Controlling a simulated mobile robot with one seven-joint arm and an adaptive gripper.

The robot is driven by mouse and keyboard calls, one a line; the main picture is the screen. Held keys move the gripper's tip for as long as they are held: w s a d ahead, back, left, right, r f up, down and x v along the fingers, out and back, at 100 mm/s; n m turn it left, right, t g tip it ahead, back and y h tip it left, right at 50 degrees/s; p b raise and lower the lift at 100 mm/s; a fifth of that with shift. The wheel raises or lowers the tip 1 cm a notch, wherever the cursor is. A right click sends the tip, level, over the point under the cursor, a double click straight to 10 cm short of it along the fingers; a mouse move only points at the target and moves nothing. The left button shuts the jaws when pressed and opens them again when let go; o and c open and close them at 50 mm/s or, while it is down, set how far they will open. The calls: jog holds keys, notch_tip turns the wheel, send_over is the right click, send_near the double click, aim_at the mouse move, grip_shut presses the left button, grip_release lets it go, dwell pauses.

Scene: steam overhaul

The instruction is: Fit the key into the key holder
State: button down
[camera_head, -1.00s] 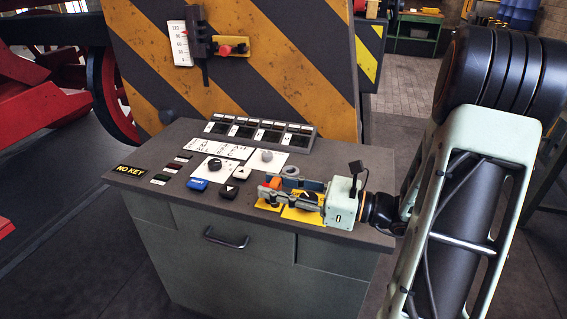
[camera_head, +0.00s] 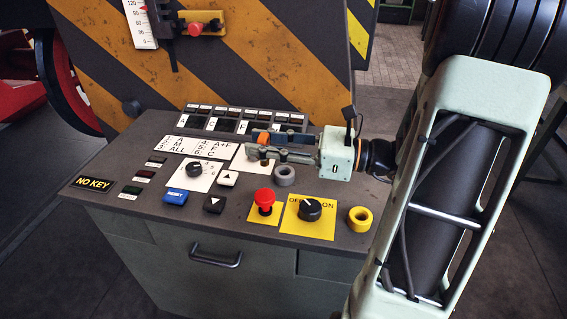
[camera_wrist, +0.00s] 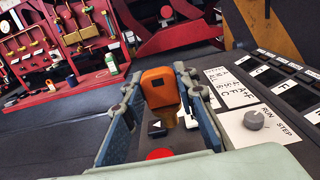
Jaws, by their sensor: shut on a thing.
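The key has an orange head (camera_head: 264,137) and a brass-coloured lower part, seen best in the wrist view (camera_wrist: 160,88). My gripper (camera_head: 258,143) is shut on the orange head and holds the key above the back right of the console top. In the wrist view the key hangs between both fingers (camera_wrist: 157,84), its brass end pointing down and away from the orange head. A grey ring (camera_head: 285,175) and a yellow ring (camera_head: 360,218) are on the console's right side. I cannot tell which part is the key holder.
The console top (camera_head: 240,232) carries a red mushroom button (camera_head: 264,198), an OFF/ON knob (camera_head: 310,208), a blue button (camera_head: 175,196), a NO KEY sign (camera_head: 93,183) and a row of display modules (camera_head: 250,123). A RUN/STEP knob (camera_wrist: 254,120) shows in the wrist view. A striped panel rises behind.

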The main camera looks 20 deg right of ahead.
jog(key=w+d+f, duration=0.1)
jog(key=d+f, duration=0.1)
jog(key=w+d+f+b, duration=0.1)
jog(key=w+d+f, duration=0.3)
jog(key=f, duration=0.1)
jog(key=shift+w+d+f, duration=0.1)
jog(key=shift+w+d, duration=0.05)
jog(key=shift+d, duration=0.1)
jog(key=shift+w+d+f+b, duration=0.1)
jog(key=shift+f+b, duration=0.3)
jog(key=shift+f, duration=1.3)
jog(key=shift+f, duration=0.1)
jog(key=shift+f, duration=0.25)
jog(key=c, duration=1.5)
grip_release()
jog(key=shift+c, duration=0.2)
